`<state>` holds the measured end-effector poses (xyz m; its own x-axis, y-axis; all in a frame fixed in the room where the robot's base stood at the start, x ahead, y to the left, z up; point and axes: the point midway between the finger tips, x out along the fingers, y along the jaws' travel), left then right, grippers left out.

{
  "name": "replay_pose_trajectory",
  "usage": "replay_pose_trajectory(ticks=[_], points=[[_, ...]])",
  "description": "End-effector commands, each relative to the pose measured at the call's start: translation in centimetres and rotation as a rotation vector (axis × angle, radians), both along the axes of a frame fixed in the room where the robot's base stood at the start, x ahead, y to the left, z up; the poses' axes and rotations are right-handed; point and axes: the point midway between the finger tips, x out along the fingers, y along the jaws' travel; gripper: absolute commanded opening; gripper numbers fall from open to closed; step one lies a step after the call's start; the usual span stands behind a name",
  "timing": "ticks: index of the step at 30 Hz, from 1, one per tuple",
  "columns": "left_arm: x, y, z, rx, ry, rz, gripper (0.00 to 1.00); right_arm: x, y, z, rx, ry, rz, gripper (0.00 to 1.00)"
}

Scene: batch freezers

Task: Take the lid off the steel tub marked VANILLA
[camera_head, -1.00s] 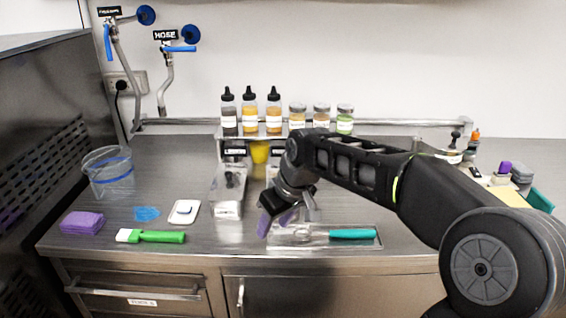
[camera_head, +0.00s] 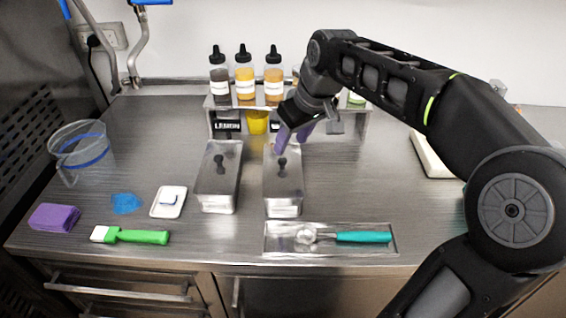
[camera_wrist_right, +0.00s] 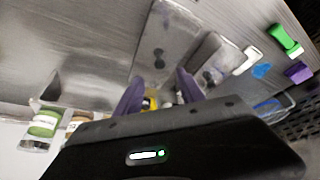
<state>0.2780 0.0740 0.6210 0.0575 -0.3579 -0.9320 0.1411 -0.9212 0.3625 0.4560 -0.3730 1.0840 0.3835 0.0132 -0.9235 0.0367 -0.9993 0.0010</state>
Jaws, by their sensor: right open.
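Two lidded steel tubs stand side by side on the counter, the left tub (camera_head: 218,185) and the right tub (camera_head: 284,190). Each has a flat lid with a dark knob. The tub front labels are too small to read, so I cannot tell which is marked VANILLA. A shelf sign behind the left tub reads LEMON; the one behind the right tub is mostly hidden by my gripper. My right gripper (camera_head: 292,138) is open and empty, its purple fingers above the right tub's back end. In the wrist view, the fingers (camera_wrist_right: 158,92) point toward the right tub (camera_wrist_right: 158,40), apart from its knob.
A steel shelf (camera_head: 210,118) behind the tubs holds squeeze bottles (camera_head: 245,78) and jars. A tray (camera_head: 385,246) with a teal-handled scoop lies in front. A green brush (camera_head: 140,236), purple sponge (camera_head: 54,217), white dish (camera_head: 168,202) and clear jug (camera_head: 80,150) are left.

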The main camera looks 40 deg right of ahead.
Motion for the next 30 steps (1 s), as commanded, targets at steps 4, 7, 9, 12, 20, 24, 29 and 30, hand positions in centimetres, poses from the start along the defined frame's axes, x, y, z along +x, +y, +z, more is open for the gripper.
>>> replay_pose_trajectory(ticks=[4,7,9,12,20,24,29,30], points=[[0.0,0.0,0.0,0.000,0.000,0.000,0.40,0.1,0.0,-0.3,0.001,0.002,0.000,0.46],[0.0,0.0,0.1,0.000,-0.001,0.000,0.40,0.5,0.0,-1.3,0.001,0.004,0.000,0.46],[0.0,0.0,0.2,0.000,-0.001,0.000,0.40,0.7,0.0,-1.9,0.001,0.003,0.000,0.46],[0.0,0.0,0.2,0.000,-0.001,0.000,0.40,1.0,0.1,-2.5,0.001,0.002,0.000,0.46],[0.0,0.0,0.2,0.000,-0.001,-0.001,0.40,1.0,0.0,-2.5,0.000,0.001,0.000,0.46],[0.0,0.0,0.6,0.000,-0.001,-0.001,0.40,1.2,0.1,-3.4,0.001,0.004,0.000,0.46],[0.0,0.0,1.2,0.000,0.000,-0.001,0.40,1.9,0.2,-5.6,0.001,0.005,0.000,0.46],[0.0,0.0,1.2,0.000,0.000,-0.001,0.40,2.2,0.2,-6.2,0.001,0.005,0.000,0.46]])
